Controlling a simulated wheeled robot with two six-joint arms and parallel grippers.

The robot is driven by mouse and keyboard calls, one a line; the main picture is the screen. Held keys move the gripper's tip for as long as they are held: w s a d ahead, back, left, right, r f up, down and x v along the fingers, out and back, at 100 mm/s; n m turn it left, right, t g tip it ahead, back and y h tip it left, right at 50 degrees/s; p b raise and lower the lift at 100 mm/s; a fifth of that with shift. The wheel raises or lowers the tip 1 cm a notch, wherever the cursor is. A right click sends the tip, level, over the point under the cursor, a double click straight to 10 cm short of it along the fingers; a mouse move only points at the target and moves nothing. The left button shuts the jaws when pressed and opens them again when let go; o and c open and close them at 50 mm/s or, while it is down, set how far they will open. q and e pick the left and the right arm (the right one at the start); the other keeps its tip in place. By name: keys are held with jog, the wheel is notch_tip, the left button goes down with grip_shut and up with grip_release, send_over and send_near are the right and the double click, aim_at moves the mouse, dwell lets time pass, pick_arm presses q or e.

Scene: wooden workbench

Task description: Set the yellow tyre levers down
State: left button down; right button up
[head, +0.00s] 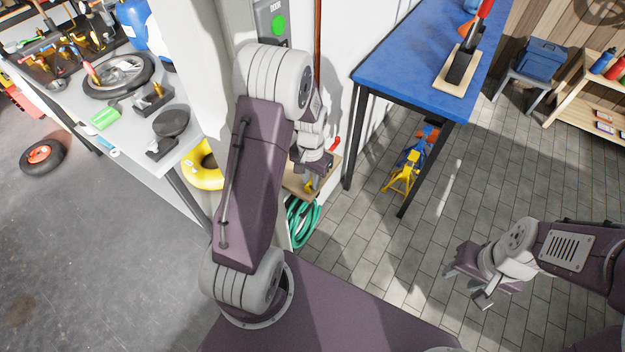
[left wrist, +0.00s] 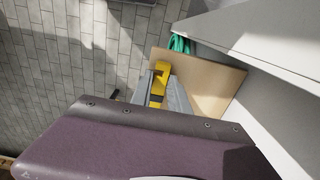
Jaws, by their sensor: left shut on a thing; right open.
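The yellow tyre levers (left wrist: 161,75) show between the grey fingers of my left gripper (left wrist: 166,95) in the left wrist view. The gripper is shut on them. A small yellow part of the levers (head: 308,187) shows below the left gripper (head: 314,178) in the head view. They are over a small wooden shelf board (left wrist: 212,82) beside the wall; I cannot tell whether they touch it. The board (head: 295,184) is partly hidden by my left arm in the head view. My right gripper (head: 466,287) is open and empty above the tiled floor.
A green coiled hose (head: 303,222) hangs below the board. A blue-topped table (head: 410,55) stands to the right, with yellow and blue stands (head: 405,172) beneath it. A grey bench (head: 180,135) with parts is at left. Tiled floor at right is mostly clear.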

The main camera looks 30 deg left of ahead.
aim_at(311, 182)
pick_arm(q)
notch_tip(311, 182, up, 3)
jog(key=shift+w+r, duration=0.1)
jog(key=s+d+r, duration=0.7)
jog(key=d, duration=0.2)
jog(key=shift+s+p, duration=0.35)
jog(key=shift+p, duration=0.05)
